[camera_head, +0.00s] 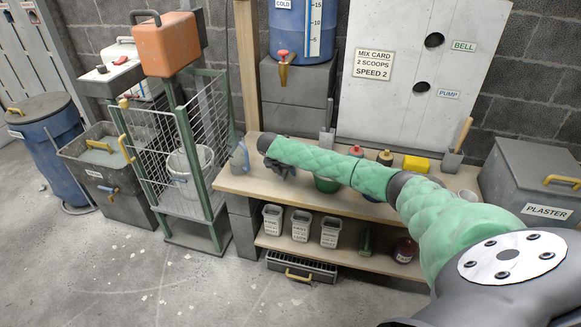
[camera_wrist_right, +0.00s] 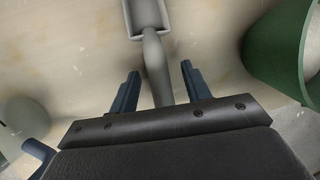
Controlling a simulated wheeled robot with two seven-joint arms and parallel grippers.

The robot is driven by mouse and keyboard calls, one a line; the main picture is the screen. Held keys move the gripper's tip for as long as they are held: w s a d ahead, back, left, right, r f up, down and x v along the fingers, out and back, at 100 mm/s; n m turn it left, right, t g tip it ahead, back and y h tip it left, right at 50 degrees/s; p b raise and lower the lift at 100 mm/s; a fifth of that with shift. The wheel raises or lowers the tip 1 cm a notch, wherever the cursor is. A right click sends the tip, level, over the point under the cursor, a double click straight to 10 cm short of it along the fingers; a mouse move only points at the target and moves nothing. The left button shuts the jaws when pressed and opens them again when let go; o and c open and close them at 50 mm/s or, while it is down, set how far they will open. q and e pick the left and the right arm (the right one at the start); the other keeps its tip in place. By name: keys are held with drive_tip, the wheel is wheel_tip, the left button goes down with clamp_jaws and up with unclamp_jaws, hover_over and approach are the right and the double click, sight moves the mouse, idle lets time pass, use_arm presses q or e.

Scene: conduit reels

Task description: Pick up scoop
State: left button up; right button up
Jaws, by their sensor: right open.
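The grey scoop (camera_wrist_right: 152,62) shows in the right wrist view, with its square pan at the top edge and its handle running down toward my right gripper (camera_wrist_right: 159,80). The gripper's two blue fingers are open, one on each side of the handle, with a gap on both sides. The handle's near end is hidden by the gripper body. In the head view my right gripper (camera_head: 279,170) is low over the left part of the bench (camera_head: 236,184); I cannot make out this scoop there for certain. My left gripper is not in view.
A green container (camera_wrist_right: 272,48) stands close to the right of the gripper. A grey-blue bottle (camera_head: 239,158) stands at the bench's left end. A grey tool (camera_head: 327,139) stands behind my arm. A plaster bin (camera_head: 540,185) is at right.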

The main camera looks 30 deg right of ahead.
clamp_jaws()
idle(0.3)
drive_tip(key=r, duration=0.4)
drive_tip(key=shift+s+d+r+b, duration=0.15)
drive_tip(key=shift+d+b, duration=0.15)
drive_tip(key=shift+b, duration=0.05)
drive_tip(key=s+d+r, duration=0.4)
drive_tip(key=s, duration=0.1)
drive_tip(key=s+d+r+b, duration=0.1)
drive_tip(key=s+d+r, duration=0.1)
drive_tip(key=d, duration=0.1)
drive_tip(key=shift+s, duration=0.4)
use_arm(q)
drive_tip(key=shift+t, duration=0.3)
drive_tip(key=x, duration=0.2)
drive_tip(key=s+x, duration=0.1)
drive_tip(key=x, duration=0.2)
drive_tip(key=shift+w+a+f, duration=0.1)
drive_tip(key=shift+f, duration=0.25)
use_arm(e)
drive_tip(key=shift+s+d+r, duration=0.15)
drive_tip(key=shift+s+r, duration=0.1)
drive_tip(key=shift+r, duration=0.05)
